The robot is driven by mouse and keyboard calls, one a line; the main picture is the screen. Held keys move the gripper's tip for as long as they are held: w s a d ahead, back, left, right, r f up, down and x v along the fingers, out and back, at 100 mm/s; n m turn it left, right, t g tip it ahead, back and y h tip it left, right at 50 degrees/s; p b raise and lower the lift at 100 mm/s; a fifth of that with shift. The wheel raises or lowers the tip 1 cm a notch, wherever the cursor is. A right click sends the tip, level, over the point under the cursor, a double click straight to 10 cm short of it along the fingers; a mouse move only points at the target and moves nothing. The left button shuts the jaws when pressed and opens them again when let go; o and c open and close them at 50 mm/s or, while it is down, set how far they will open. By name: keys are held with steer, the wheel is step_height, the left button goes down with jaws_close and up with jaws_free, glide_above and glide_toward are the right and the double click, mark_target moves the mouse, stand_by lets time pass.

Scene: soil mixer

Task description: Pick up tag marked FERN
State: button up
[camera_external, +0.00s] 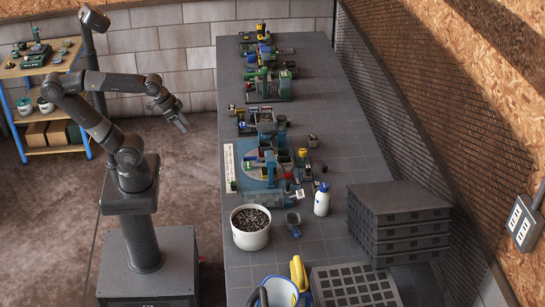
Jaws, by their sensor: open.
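No lettering is legible at this size, so I cannot tell which thing is the tag marked FERN. A small white tag-like piece (299,194) stands near the right end of the blue station on the long grey table (345,160). Small coloured blocks lie around that station, too small to read. My gripper (182,124) is open and empty. It hangs above the floor to the left of the table, apart from everything on it.
A white pot of dark grains (250,228), a white bottle (321,199) and a small grey cup (293,221) stand on the table. Stacked dark trays (399,215) and a cell tray (352,288) are near the front. A wooden shelf (42,65) is at far left.

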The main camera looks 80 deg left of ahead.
steer(key=w+a+r, duration=0.2)
steer(key=w+a, duration=0.2)
steer(key=w, duration=0.4)
steer(key=w+a+r, duration=0.2)
steer(key=w+a, duration=0.2)
steer(key=w, duration=0.3)
steer(key=g, duration=0.1)
glide_above(267, 107)
steer(key=s, duration=0.4)
steer(key=f, duration=2.2)
steer(key=shift+s+f, duration=0.2)
steer(key=shift+f, duration=0.15)
steer(key=shift+a+f, duration=0.1)
steer(key=shift+f, duration=0.2)
steer(key=x, duration=1)
steer(key=shift+w+f, duration=0.15)
steer(key=shift+w, duration=0.05)
